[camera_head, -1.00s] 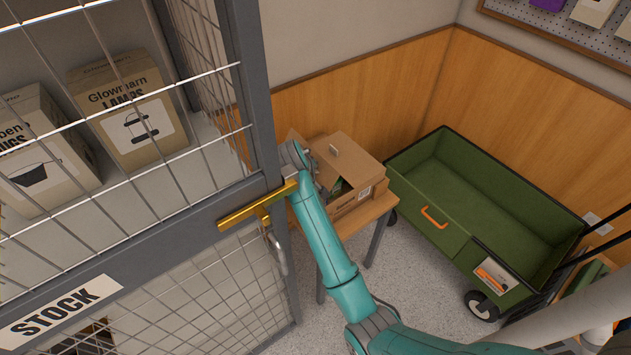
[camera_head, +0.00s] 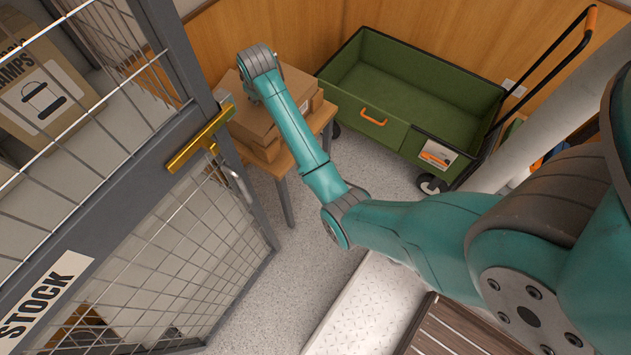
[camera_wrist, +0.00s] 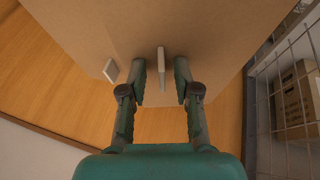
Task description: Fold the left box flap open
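The brown cardboard box (camera_head: 252,124) stands on a small wooden table beside the cage door. My wrist covers part of its top in the head view, and my gripper's fingers are hidden there. In the wrist view the box's cardboard top (camera_wrist: 110,30) fills the upper part. A thin pale tab (camera_wrist: 161,60) stands up from it between the two fingers of my gripper (camera_wrist: 161,76). The fingers are apart, with a gap on each side of the tab. A second pale tab (camera_wrist: 110,70) stands to the left, outside the fingers. I cannot tell which flap each tab belongs to.
The wire cage door with its brass handle (camera_head: 200,141) is close on the left of my arm. A green cart (camera_head: 400,85) stands right of the table (camera_head: 321,118). Grey floor (camera_head: 309,243) in front of the table is clear.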

